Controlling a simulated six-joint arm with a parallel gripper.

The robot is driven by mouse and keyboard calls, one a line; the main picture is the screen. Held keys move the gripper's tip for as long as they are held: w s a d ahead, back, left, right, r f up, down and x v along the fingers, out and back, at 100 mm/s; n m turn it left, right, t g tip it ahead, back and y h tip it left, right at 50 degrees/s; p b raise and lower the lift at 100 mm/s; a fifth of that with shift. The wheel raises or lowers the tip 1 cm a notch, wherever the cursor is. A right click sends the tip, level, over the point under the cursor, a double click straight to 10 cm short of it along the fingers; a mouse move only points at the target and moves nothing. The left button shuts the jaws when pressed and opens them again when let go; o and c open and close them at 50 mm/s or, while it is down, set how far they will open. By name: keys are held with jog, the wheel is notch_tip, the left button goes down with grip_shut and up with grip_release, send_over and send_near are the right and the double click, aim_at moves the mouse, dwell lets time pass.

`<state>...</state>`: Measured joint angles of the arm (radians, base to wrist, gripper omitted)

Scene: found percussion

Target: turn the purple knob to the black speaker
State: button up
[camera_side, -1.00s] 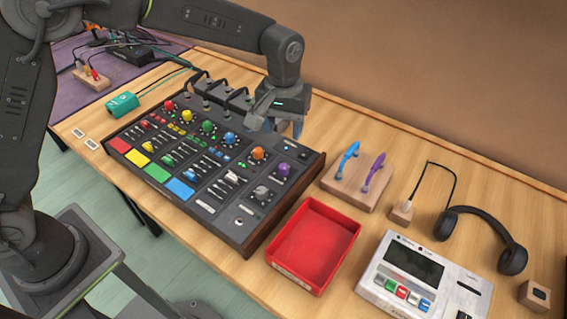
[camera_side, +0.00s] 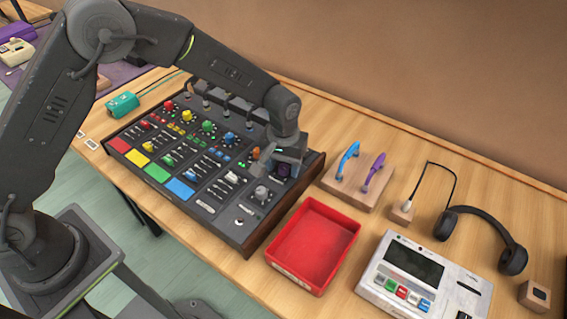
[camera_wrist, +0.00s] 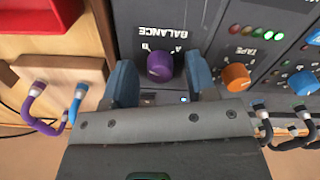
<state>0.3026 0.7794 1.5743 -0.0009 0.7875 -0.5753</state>
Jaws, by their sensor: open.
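The purple knob (camera_wrist: 160,66) sits on the dark mixer panel (camera_wrist: 133,14) beside the printed word BALANCE, with small marks around it. My gripper (camera_wrist: 160,70) is open, with one blue-grey finger on each side of the knob. A gap shows between the knob and each finger, so it is not gripped. In the side view my gripper (camera_side: 284,166) is low over the right part of the mixer, and the knob (camera_side: 283,171) is mostly shaded and partly covered. I cannot make out a black speaker mark or the knob's pointer.
An orange knob (camera_wrist: 236,77) stands just right of my right finger in the wrist view. A wooden block (camera_side: 350,194) with blue and purple handles, a red tray (camera_side: 310,245) and a white device (camera_side: 420,285) stand right of the mixer. Black cables rise behind the panel.

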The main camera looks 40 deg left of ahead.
aim_at(283, 166)
jog(key=c, duration=0.9)
jog(key=shift+m, duration=1.7)
jog(key=o, duration=0.9)
notch_tip(283, 166, up, 14)
